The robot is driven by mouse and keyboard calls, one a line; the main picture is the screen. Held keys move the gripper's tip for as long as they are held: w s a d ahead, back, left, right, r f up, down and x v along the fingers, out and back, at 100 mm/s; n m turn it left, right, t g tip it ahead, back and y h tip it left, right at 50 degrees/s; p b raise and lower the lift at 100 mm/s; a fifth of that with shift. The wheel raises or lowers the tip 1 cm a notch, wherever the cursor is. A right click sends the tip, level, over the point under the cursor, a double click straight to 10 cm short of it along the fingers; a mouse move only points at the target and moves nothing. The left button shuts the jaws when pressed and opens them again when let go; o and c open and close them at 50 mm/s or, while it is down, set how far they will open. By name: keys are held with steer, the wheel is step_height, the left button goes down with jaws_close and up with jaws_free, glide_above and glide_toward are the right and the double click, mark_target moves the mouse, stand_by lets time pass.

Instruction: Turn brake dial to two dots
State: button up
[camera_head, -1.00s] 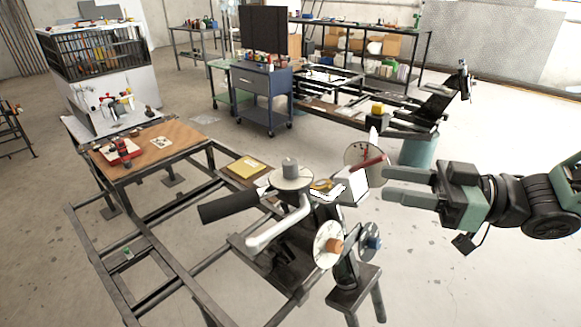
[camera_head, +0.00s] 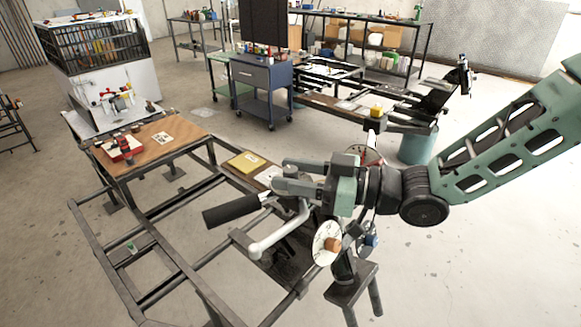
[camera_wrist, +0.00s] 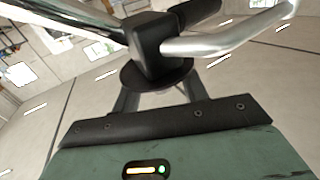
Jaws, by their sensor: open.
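My gripper (camera_head: 278,176) is open, its fingers pointing left at the top of the central mechanism. It covers the top white dial with the grey knob, so that dial's setting is hidden. In the wrist view a dark disc (camera_wrist: 155,76) sits close in front of the gripper, under a dark block (camera_wrist: 158,40). A white dial with an orange knob (camera_head: 333,244) faces forward below my gripper. A blue-knobbed dial (camera_head: 370,239) is beside it, partly hidden. Another white dial with a red pointer (camera_head: 371,156) shows partly behind my wrist. I cannot tell which is the brake dial, nor read any dots.
A black handle (camera_head: 231,211) and a bent pale pipe (camera_head: 278,239) stick out below my gripper. A metal frame (camera_head: 172,258) surrounds the mechanism. A wooden-topped table (camera_head: 170,145) stands left, and a blue cart (camera_head: 262,88) behind. The floor at right is clear.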

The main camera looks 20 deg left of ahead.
steer(key=shift+a, duration=0.4)
jaws_close()
